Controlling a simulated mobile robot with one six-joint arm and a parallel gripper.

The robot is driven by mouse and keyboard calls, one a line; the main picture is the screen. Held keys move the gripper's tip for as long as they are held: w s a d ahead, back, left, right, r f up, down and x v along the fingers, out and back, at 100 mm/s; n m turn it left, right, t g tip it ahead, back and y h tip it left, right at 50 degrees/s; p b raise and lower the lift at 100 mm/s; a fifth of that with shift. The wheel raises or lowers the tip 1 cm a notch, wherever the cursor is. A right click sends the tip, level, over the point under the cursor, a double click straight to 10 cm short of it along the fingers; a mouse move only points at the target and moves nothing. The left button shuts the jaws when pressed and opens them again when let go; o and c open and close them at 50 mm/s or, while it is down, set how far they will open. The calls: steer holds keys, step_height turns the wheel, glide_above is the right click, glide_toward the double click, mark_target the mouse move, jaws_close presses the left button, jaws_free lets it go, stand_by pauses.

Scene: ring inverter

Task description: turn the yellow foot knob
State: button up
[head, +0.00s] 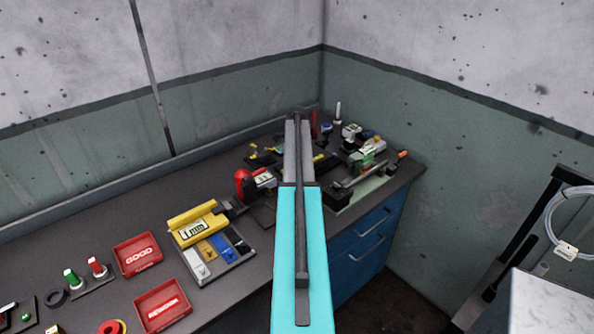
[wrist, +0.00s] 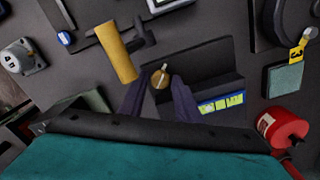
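In the wrist view a small round brass-yellow knob (wrist: 160,77) sits on a dark block (wrist: 205,72) that has a yellow-green label on its front edge. It looks like the foot knob. My gripper (wrist: 160,86) is open, with one dark finger on each side just below the knob. I cannot tell whether either finger touches it. A larger yellow cylinder (wrist: 116,53) on a black fitting lies up and left of the knob. In the head view my teal arm hides the gripper and the knob.
A red cylinder (wrist: 282,128) is right of my gripper and a grey part (wrist: 22,57) is far left. In the head view, the bench (head: 120,210) holds a yellow device (head: 197,225), a red GOOD tray (head: 138,254) and another red tray (head: 162,305). Walls close off the back corner.

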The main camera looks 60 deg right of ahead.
jaws_close()
steer(key=shift+n+b, duration=0.3)
steer(key=shift+n, duration=0.1)
steer(key=shift+n+b, duration=0.6)
steer(key=shift+n, duration=0.6)
steer(key=shift+n+b, duration=0.5)
steer(key=shift+n, duration=1)
jaws_free()
